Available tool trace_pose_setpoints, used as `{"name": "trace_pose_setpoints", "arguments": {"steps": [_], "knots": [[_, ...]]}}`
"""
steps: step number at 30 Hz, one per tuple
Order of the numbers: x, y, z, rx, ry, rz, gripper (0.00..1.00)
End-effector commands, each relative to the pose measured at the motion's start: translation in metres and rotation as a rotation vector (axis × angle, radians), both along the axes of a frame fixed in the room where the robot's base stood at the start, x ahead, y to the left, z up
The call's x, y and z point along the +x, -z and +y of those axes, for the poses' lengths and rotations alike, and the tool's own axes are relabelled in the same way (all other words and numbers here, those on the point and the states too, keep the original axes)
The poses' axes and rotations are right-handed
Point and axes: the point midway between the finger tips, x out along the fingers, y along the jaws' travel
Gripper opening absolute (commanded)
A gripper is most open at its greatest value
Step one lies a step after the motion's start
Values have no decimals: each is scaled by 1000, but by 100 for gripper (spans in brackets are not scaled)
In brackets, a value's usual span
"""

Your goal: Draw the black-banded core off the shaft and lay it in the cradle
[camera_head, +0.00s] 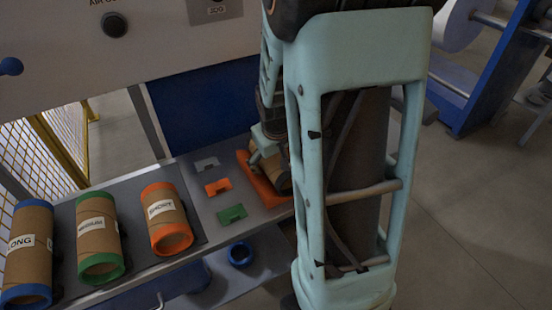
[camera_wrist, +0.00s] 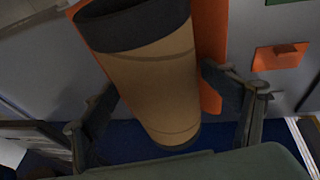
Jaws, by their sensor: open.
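The cardboard core (camera_wrist: 150,75) with a black band at its end (camera_wrist: 135,25) lies over the orange cradle (camera_wrist: 211,40) in the wrist view. The core shows partly behind my arm in the head view (camera_head: 272,168), on the orange cradle (camera_head: 262,187) at the shelf's right end. My gripper (camera_wrist: 160,92) is open, with one finger on each side of the core. I cannot tell whether the fingers touch it. The core's shaft is not clearly identifiable; a metal bar (camera_head: 488,19) shows at the upper right.
Grey (camera_head: 206,164), orange (camera_head: 218,187) and green (camera_head: 232,214) plates lie beside the cradle. A blue-rimmed tube (camera_head: 240,254) is below. My arm hides the shelf's right end.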

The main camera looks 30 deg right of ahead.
Motion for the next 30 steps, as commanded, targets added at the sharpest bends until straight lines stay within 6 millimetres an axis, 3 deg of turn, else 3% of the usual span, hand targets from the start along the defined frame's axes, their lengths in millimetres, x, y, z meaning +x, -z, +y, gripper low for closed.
{"name": "trace_pose_setpoints", "arguments": {"steps": [8, 22, 30], "knots": [[-1, -4, 1, 1, 0, -1, 81], [-19, -58, 10, 0, -1, -4, 81], [-24, -70, 12, 0, 0, 0, 81]]}}
